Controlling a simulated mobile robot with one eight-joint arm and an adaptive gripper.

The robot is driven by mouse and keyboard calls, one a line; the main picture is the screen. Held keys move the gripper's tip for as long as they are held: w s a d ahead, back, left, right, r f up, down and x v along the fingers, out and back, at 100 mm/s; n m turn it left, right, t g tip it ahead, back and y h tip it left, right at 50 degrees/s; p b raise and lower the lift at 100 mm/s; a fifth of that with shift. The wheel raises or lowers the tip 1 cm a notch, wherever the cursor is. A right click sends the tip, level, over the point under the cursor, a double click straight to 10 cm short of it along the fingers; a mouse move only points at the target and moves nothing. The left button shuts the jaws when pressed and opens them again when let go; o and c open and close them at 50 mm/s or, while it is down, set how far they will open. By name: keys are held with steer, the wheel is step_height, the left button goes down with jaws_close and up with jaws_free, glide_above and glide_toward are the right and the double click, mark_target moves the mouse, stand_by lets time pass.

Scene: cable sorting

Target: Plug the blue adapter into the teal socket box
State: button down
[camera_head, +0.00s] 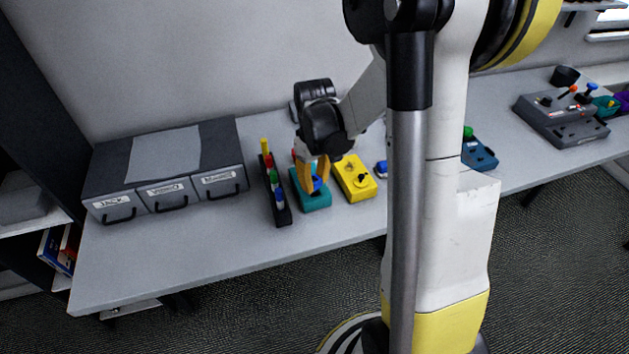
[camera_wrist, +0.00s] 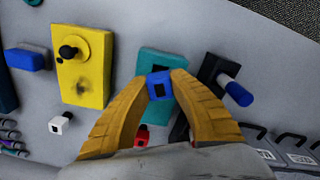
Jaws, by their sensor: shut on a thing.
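My gripper (camera_head: 319,173) has yellow fingers and is shut on the blue adapter (camera_wrist: 159,86). In the wrist view the adapter sits between the fingertips (camera_wrist: 160,80) with a dark rectangular slot on the face toward the camera. The teal socket box (camera_wrist: 165,62) lies directly behind the adapter in the wrist view, and its middle is hidden by the adapter and fingers. In the head view the teal box (camera_head: 316,202) stands on the table under my gripper, between a black rack and a yellow box. I cannot tell whether the adapter touches the socket.
A black rack (camera_head: 284,214) with coloured plugs stands close left of the teal box, and a yellow box (camera_head: 353,178) close right. A white plug (camera_wrist: 61,123) and a red plug (camera_wrist: 142,137) lie nearby. Labelled drawers (camera_head: 170,194) stand left. The front table is clear.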

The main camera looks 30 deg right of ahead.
steer(key=shift+f+b, duration=0.95)
steer(key=shift+f, duration=0.05)
stand_by(0.5)
stand_by(0.3)
steer(key=c, duration=0.7)
jaws_free()
steer(key=shift+o, duration=0.2)
steer(key=shift+r, duration=0.15)
steer(key=shift+r+p, duration=2.55)
steer(key=shift+r, duration=0.8)
